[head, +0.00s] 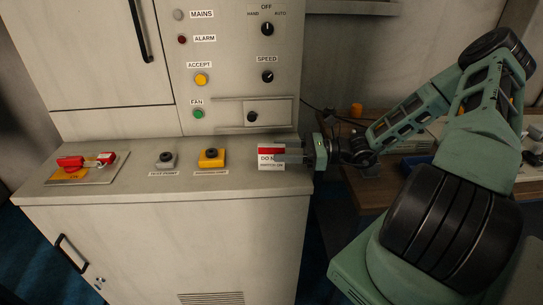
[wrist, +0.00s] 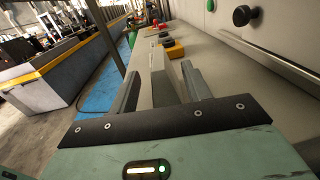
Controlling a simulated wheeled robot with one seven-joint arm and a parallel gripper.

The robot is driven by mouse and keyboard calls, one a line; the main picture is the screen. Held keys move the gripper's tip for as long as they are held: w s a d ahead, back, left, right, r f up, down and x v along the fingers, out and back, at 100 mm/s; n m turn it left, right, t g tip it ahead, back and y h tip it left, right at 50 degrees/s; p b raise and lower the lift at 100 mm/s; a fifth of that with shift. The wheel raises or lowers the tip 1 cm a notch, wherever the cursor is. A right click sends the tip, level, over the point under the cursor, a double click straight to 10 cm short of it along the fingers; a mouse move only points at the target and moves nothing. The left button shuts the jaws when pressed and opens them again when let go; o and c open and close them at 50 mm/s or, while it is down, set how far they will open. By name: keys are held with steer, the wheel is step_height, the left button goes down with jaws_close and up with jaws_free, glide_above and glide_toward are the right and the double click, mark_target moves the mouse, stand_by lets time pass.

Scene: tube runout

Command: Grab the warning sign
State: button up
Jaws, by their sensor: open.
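The warning sign (head: 266,161) is a small white plate with a red band on top and black lettering starting "DO N". It is at the right end of the grey console top. My gripper (head: 281,155) reaches in from the right at the sign's height, and its fingers cover part of the lettering. In the wrist view my gripper (wrist: 161,68) is open, with a finger on each side of a thin pale plate (wrist: 158,60) seen nearly edge-on, which looks like the sign. I cannot tell whether either finger touches it.
A yellow box with a black button (head: 211,158) and a grey box with a black knob (head: 165,160) stand left of the sign. Red parts (head: 71,163) lie on a plate further left. The upright control panel (head: 235,75) rises behind. A wooden desk (head: 365,190) is at right.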

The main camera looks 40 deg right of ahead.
mark_target(272, 150)
steer(key=shift+x, duration=1.8)
jaws_close()
